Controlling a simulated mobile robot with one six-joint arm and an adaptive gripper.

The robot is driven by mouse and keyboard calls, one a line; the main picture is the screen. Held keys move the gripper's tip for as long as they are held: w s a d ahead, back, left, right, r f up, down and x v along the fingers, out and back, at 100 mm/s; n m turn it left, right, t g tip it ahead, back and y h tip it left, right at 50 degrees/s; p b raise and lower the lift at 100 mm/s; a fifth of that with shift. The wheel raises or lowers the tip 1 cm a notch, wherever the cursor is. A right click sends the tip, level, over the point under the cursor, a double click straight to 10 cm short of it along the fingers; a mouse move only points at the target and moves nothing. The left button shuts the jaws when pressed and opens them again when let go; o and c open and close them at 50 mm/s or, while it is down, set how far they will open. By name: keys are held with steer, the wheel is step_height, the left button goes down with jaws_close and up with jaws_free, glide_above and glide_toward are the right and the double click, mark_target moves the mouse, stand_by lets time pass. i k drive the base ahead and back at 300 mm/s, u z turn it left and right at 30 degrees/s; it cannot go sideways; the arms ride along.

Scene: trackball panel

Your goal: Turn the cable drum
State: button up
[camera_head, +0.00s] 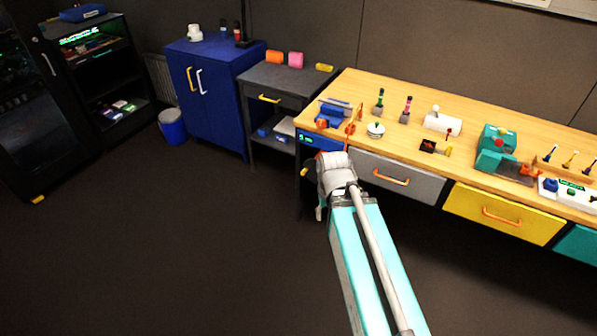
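No thing in view is clearly a cable drum. A white rounded body with a small red part (441,123) lies on the wooden workbench (470,107), and I cannot tell whether it is the drum. A small white round thing (375,131) stands nearer the bench's front edge. My teal arm reaches up from the bottom of the picture. Its grey wrist end, with my gripper (320,212) partly behind it, is in front of the bench's left end. The fingers are too small and hidden to tell whether they are open or hold anything.
A blue vise (331,115) and a teal machine (495,148) stand on the bench. Grey (394,177) and yellow (503,212) drawers line its front. A grey side table (280,76), blue cabinet (213,75) and blue bin (173,125) stand left. The dark floor in front is clear.

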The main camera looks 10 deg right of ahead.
mark_target(308, 166)
steer(key=i, duration=0.9)
steer(key=z, duration=0.05)
